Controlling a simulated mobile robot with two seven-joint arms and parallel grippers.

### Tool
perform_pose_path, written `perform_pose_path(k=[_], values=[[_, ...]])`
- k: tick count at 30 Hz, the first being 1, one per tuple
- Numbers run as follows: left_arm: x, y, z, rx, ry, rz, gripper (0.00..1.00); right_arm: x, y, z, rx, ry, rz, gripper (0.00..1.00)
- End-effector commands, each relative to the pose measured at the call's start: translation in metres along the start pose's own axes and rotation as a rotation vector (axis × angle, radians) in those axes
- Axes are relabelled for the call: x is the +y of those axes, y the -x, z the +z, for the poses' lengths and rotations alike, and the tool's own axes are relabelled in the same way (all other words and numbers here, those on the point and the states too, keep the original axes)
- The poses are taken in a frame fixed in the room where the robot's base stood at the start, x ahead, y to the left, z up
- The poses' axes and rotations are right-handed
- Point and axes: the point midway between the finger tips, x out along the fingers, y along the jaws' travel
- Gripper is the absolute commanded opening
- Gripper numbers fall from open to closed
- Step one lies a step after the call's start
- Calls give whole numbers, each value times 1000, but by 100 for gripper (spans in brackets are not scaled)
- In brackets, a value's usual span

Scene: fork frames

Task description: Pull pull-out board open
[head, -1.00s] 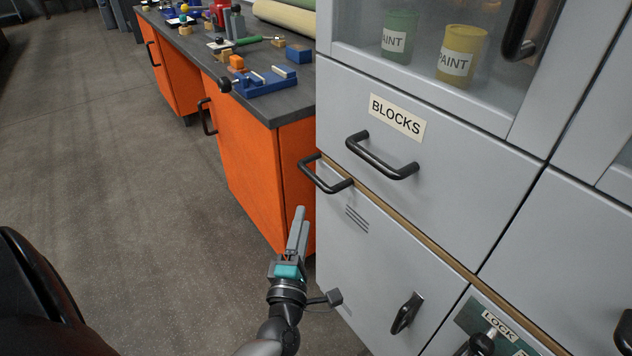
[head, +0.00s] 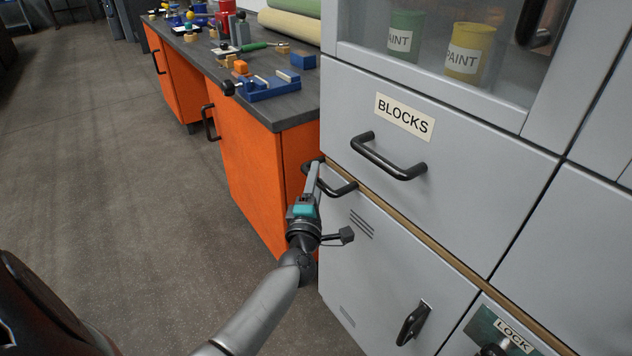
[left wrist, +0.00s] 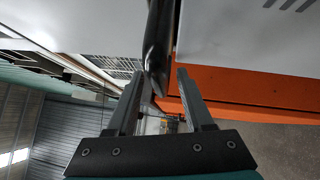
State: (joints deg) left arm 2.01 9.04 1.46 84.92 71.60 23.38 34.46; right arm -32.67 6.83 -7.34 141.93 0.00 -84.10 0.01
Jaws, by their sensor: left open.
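The pull-out board (head: 440,254) shows in the head view as a thin brown edge between the BLOCKS drawer and the lower door. It looks flush with the cabinet front. Its dark bar handle (head: 338,190) is at the left end. My left gripper (head: 314,172) is at this handle with its fingers open. In the left wrist view, the dark handle bar (left wrist: 158,40) runs down between the two open fingers (left wrist: 160,80). I cannot tell whether a finger touches it. My right gripper is in neither view.
The BLOCKS drawer handle (head: 388,160) is just above and to the right. The lower door has its own handle (head: 413,323). An orange workbench (head: 250,185) with tools stands close on the left. The floor (head: 120,190) left of it is clear.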

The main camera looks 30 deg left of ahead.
Motion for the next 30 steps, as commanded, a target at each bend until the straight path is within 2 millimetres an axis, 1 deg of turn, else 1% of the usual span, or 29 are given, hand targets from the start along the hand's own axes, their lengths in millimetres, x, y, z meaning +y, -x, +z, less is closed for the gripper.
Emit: perform_pose_path(k=[5, 19, 30], values=[[0, 0, 0, 0, 0, 0, 52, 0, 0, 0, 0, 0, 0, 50], [0, 0, 0, 0, 0, 0, 0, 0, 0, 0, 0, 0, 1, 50], [0, 0, 0, 0, 0, 0, 0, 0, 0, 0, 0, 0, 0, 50]])
